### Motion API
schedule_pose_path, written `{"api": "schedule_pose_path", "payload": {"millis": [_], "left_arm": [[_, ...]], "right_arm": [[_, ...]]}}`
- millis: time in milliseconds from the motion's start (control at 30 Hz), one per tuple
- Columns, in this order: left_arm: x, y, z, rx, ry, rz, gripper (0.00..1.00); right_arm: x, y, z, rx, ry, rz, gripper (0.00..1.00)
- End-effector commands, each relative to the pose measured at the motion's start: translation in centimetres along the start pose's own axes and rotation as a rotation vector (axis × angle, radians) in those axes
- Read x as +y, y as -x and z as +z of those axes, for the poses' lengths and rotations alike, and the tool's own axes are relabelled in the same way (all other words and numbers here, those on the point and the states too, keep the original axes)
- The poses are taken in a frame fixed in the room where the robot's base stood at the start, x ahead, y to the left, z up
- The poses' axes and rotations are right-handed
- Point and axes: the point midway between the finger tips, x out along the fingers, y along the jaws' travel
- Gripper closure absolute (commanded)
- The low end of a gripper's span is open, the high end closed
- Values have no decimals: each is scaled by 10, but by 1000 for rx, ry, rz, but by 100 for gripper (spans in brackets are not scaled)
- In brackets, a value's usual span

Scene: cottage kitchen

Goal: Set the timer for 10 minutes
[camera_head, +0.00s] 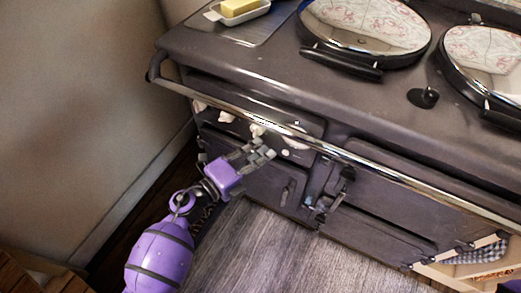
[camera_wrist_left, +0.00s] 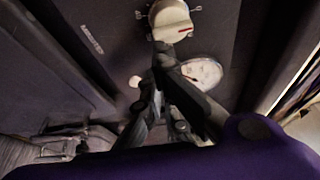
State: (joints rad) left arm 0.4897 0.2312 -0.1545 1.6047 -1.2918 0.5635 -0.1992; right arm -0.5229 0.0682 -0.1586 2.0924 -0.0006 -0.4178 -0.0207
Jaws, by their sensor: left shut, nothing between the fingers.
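My left gripper (camera_head: 262,153) is shut and empty in front of the stove's knob panel. Its dark fingertips also show in the left wrist view (camera_wrist_left: 163,58), close to a cream knob (camera_wrist_left: 171,20) with a red mark. I cannot tell whether they touch the knob. Beside the fingers is a round white-faced dial (camera_wrist_left: 203,73), partly covered by a finger. In the head view the dial (camera_head: 297,138) sits under the rail, right of the cream knob (camera_head: 257,130). I cannot read which of these is the timer or its setting. My right gripper is not in view.
A chrome rail (camera_head: 360,160) runs along the stove front above the panel. An oven door latch (camera_head: 345,175) is to the right. A butter dish (camera_head: 238,12) stands on top. The floor (camera_head: 270,240) in front is clear.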

Motion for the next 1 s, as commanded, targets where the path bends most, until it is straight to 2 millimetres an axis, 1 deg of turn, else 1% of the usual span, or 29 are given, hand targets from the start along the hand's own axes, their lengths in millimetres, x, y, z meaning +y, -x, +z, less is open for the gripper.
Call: {"api": "schedule_pose_path", "payload": {"millis": [467, 1000], "left_arm": [[3, 1, 2, 1, -78, 28, 100], [7, 2, 6, 1, -207, 73, 100]], "right_arm": [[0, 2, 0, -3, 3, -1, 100], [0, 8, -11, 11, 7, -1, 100]]}}
